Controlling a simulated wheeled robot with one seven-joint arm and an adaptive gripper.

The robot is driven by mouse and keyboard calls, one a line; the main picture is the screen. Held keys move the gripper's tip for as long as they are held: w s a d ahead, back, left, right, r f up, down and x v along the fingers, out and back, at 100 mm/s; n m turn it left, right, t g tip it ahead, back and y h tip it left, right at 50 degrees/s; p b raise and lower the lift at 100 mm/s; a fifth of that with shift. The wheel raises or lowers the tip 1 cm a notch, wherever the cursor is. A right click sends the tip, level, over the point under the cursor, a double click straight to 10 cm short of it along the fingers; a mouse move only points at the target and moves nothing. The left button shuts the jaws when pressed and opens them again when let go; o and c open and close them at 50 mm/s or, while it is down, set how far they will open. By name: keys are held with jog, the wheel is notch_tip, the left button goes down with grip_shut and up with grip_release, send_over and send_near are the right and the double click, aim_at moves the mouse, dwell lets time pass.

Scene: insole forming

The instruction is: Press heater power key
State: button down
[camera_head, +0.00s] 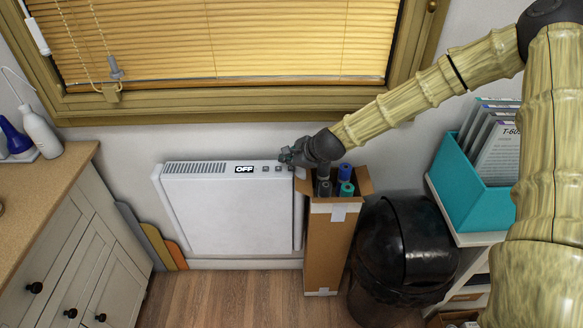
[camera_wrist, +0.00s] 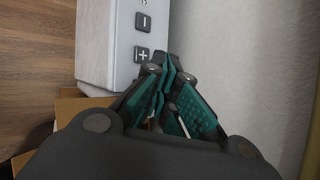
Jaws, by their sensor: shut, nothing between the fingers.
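The white heater (camera_head: 228,213) stands against the wall under the window. Its top panel has a small display (camera_head: 244,169) reading OFF and a row of small keys (camera_head: 271,169) to the right of it. In the wrist view the heater (camera_wrist: 105,40) shows its end with a plus key (camera_wrist: 142,55), a minus key (camera_wrist: 143,22) and part of a round-marked key (camera_wrist: 143,2) at the top edge. My gripper (camera_head: 286,156) is shut and empty at the heater's right end. In the wrist view its fingertips (camera_wrist: 166,62) are beside the plus key; contact cannot be told.
A tall cardboard box (camera_head: 330,245) with rolled tubes stands right of the heater, under my gripper. A black bin (camera_head: 405,250) and a shelf with a teal file box (camera_head: 470,185) are further right. A cabinet (camera_head: 75,245) stands left.

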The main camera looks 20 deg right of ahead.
aim_at(289, 169)
jog(key=shift+r+p, duration=2.15)
jog(key=shift+r, duration=0.8)
